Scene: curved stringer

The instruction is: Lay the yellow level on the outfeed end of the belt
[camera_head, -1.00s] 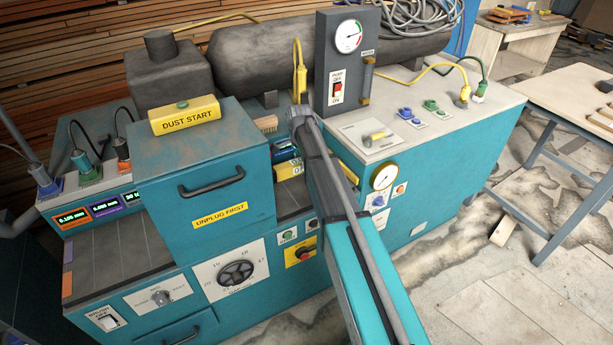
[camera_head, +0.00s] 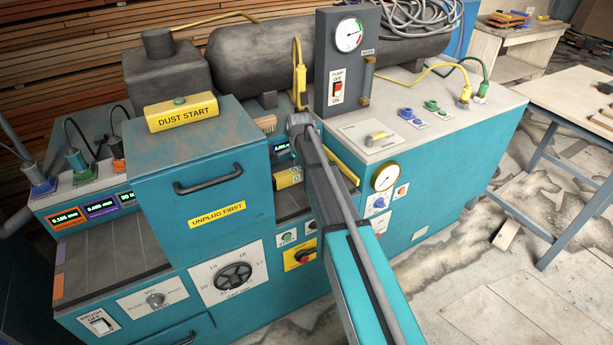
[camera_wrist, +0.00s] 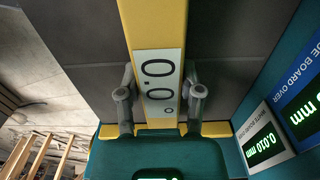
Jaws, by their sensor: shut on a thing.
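The yellow level (camera_wrist: 153,28) runs up the middle of the wrist view, with a white label reading zeros. My gripper (camera_wrist: 161,93) is shut on it, one grey finger on each side. Dark grey belt (camera_wrist: 85,55) shows beneath and on both sides of the level; I cannot tell whether they touch. In the head view a yellow strip (camera_head: 341,166) shows right of my arm, likely the level. My arm hides the gripper and most of the outfeed side there. The belt (camera_head: 110,250) also shows on the near left of the teal machine.
The machine's teal hood (camera_head: 200,155) stands left of my arm. A grey gauge panel (camera_head: 345,75) rises behind it, with the counter (camera_head: 440,120) to the right. Displays (camera_wrist: 263,138) edge the belt in the wrist view. A wooden table (camera_head: 565,105) stands far right.

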